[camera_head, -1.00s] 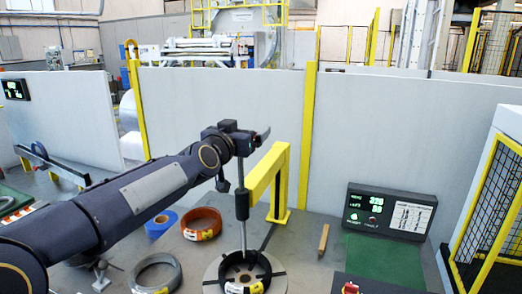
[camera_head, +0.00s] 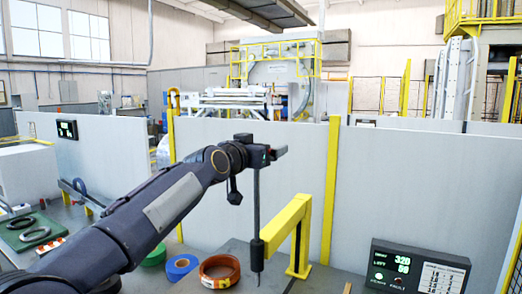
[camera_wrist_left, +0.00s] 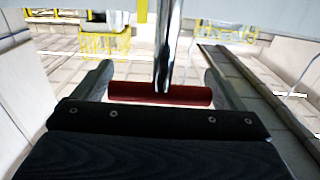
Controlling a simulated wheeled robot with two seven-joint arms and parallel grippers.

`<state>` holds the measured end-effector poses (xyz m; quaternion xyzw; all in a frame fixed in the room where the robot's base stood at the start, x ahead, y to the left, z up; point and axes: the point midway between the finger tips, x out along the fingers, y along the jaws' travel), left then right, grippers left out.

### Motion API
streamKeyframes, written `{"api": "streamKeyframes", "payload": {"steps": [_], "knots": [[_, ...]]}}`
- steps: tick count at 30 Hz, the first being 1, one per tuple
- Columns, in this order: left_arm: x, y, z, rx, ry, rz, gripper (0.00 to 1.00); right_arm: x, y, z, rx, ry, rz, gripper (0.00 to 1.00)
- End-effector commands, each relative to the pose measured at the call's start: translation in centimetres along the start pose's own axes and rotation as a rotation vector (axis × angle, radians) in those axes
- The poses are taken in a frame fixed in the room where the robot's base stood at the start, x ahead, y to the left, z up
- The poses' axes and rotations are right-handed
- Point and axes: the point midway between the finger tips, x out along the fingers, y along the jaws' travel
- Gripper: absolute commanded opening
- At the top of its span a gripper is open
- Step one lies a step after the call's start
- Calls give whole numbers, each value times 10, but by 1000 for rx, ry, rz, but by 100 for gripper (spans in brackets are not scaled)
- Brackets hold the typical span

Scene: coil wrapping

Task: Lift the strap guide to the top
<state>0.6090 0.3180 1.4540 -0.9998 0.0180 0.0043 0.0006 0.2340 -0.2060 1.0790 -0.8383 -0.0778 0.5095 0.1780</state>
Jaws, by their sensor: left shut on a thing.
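The strap guide is a thin upright rod (camera_head: 257,200) running down through a dark sleeve (camera_head: 257,249) at the end of a yellow bracket (camera_head: 285,220). Its lower tip shows just below the sleeve. My left gripper (camera_head: 266,153) is at the rod's top, well above the bracket. In the left wrist view, the left gripper (camera_wrist_left: 160,88) is shut on a red crossbar handle (camera_wrist_left: 135,93), with the shiny rod (camera_wrist_left: 168,45) beyond it. My right gripper is not in view.
An orange coil (camera_head: 220,270) and a blue coil (camera_head: 181,266) lie left of the bracket. A control panel (camera_head: 415,268) stands at the right. White partition walls (camera_head: 390,180) with a yellow post (camera_head: 331,190) stand behind.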

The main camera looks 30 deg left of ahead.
Motion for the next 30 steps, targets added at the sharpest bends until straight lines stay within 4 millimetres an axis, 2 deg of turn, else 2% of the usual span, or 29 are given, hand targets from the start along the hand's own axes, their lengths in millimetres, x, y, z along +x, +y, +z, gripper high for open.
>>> {"api": "streamKeyframes", "payload": {"steps": [1,5,6,7,14,17,30], "knots": [[-2,-1,-8,-2,18,-3,51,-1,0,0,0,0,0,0],[-2,-1,-9,-3,21,-4,51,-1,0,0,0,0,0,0],[-2,-1,-9,-3,22,-4,95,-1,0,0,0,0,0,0],[-2,-1,-9,-3,21,-3,99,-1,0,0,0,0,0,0],[-2,-1,-6,-2,15,-3,100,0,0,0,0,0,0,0],[-9,-1,-7,-3,16,-3,100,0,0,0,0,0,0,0],[-70,0,-5,-4,19,-1,100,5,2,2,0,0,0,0]]}}
